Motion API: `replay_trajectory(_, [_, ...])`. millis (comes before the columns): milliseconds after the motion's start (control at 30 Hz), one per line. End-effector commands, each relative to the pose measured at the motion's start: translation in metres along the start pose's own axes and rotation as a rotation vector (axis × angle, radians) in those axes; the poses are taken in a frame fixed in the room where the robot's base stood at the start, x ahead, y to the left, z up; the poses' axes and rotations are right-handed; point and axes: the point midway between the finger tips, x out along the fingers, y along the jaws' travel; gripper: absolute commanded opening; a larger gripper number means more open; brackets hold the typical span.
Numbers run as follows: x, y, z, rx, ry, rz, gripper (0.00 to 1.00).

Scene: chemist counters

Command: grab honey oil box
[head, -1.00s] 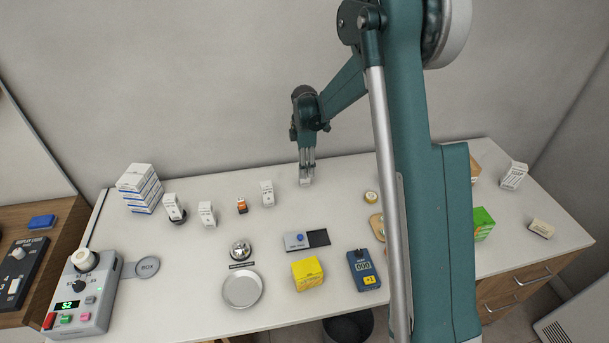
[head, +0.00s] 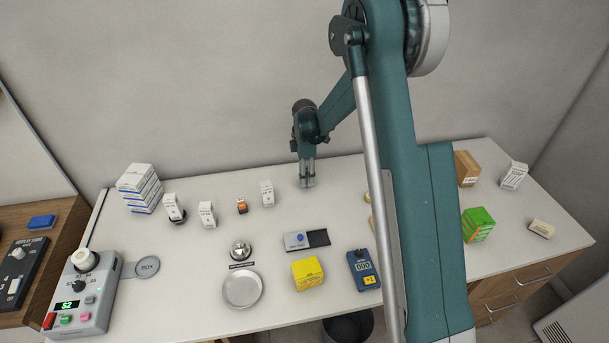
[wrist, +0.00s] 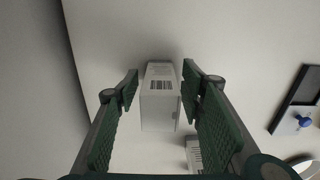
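My gripper (head: 307,184) is pointing down near the back edge of the counter in the head view. In the wrist view, my gripper (wrist: 160,80) is open, with a white box with a barcode (wrist: 160,97) between its green fingers. A narrow gap shows on each side of the box, and the fingers do not appear to touch it. The box's name is not readable, so I cannot tell if it is the honey oil box. In the head view the fingers mostly hide it. Another white box (wrist: 194,153) shows lower in the wrist view.
Several white boxes, including one nearby (head: 267,193), and a small orange bottle (head: 242,206) stand to the left. My arm hides part of the counter's right side.

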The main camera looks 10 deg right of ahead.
Motion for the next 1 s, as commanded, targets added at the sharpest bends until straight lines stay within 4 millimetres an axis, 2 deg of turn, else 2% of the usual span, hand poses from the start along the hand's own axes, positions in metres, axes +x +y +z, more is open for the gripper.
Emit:
replay_trajectory(167, [0.0060,0.0002,-0.0001,0.000,0.000,0.000,0.39])
replay_trajectory(667, [0.0059,0.0001,-0.0001,0.000,0.000,0.000,0.39])
replay_trajectory(900, [0.0059,0.0001,-0.0001,0.000,0.000,0.000,0.10])
replay_trajectory(1000, [0.0058,0.0001,-0.0001,0.000,0.000,0.000,0.09])
